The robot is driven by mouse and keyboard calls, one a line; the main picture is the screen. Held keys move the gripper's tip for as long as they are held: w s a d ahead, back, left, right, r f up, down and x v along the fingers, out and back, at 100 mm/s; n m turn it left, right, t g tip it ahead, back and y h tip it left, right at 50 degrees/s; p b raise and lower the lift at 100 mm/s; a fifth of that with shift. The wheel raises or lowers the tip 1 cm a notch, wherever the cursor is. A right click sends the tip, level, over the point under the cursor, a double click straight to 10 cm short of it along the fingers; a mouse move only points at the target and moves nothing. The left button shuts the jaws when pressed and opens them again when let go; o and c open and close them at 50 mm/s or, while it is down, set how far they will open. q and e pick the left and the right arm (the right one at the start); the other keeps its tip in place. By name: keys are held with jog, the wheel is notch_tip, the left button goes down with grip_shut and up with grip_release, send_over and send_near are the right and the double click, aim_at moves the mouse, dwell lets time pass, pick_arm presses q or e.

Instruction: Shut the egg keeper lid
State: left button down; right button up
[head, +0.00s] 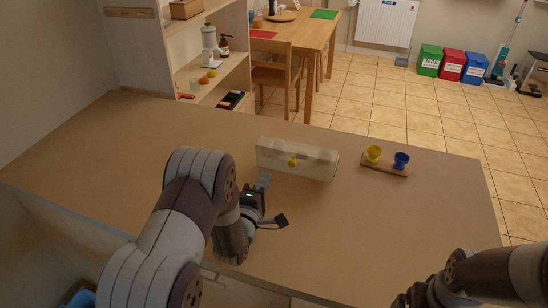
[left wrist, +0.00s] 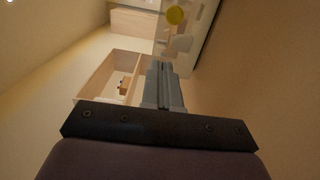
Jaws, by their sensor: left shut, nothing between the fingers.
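The egg keeper (head: 325,167) is a long, pale, see-through box on the brown counter. A yellow knob (head: 292,162) sits on its near side, and pale rounded shapes show faintly inside. I cannot tell how far its lid stands open. My left gripper (head: 264,180) is shut and empty, just in front of the box's left part. In the left wrist view its closed fingers (left wrist: 163,85) point towards the see-through box (left wrist: 190,35) and the yellow knob (left wrist: 175,15); contact is not clear. My right gripper (head: 408,298) is dark and partly cut off at the bottom edge.
A small wooden stand (head: 386,167) with a yellow cup (head: 374,153) and a blue cup (head: 401,160) is right of the box. The counter (head: 400,220) is clear between box and right arm. Open shelves (head: 215,75) stand behind the counter's back left edge.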

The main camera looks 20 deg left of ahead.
pick_arm(q)
send_near(280, 151)
jog(key=w, duration=0.3)
jog(key=w+p, duration=0.1)
jog(key=w, duration=0.2)
jog(key=shift+w+d, duration=0.1)
jog(key=shift+w, duration=0.3)
pick_arm(e)
jog(key=shift+s+d+r, duration=0.15)
jog(key=shift+r, duration=0.3)
jog(key=shift+s+d+r, duration=0.1)
jog(key=shift+s+r, duration=0.05)
jog(key=shift+r, duration=0.3)
